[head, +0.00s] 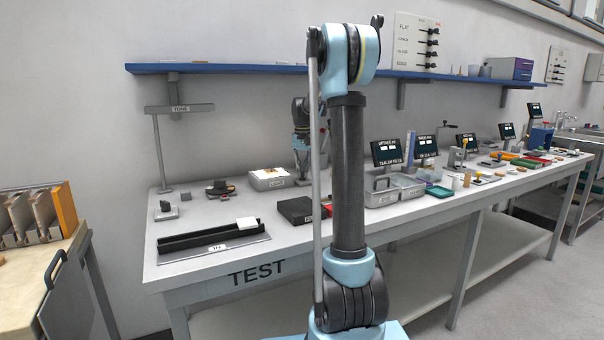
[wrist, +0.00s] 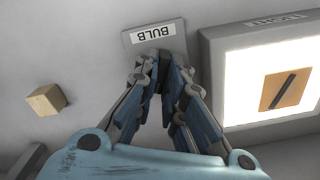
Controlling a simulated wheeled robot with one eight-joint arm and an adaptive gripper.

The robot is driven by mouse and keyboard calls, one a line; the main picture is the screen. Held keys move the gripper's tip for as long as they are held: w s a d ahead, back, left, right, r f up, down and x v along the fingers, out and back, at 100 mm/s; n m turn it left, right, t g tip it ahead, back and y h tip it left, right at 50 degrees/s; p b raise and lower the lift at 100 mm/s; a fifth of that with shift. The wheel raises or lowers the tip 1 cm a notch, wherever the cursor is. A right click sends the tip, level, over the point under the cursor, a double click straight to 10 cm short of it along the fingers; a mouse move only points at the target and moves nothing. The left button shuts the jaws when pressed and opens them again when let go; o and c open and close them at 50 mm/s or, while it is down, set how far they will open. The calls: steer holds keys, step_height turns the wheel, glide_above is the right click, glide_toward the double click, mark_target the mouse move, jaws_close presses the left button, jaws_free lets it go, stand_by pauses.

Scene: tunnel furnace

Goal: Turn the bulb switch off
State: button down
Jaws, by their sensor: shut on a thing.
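The bulb switch plate (wrist: 153,33) is pale grey with a white label reading BULB, upside down in the wrist view. My gripper (wrist: 161,66) is at the plate's lower edge, its fingertips close together on the switch. The switch lever itself is mostly hidden between the fingers, so its position cannot be told. In the head view my gripper (head: 303,178) reaches down to the table at the back, and the switch cannot be made out there.
A light box (wrist: 235,75) with a glowing white panel stands right of the switch. A tan square with a dark bar (wrist: 286,90) lies on it. A small wooden block (wrist: 46,99) is at the left. The light box (head: 268,179) also shows in the head view.

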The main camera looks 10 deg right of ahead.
mark_target(302, 172)
steer(key=n, duration=0.5)
steer(key=shift+n, duration=0.4)
steer(key=n, duration=0.5)
steer(key=shift+n, duration=0.3)
steer(key=c, duration=1.7)
jaws_free()
steer(key=shift+r, duration=0.1)
steer(key=shift+w+r, duration=0.1)
steer(key=shift+r, duration=3.5)
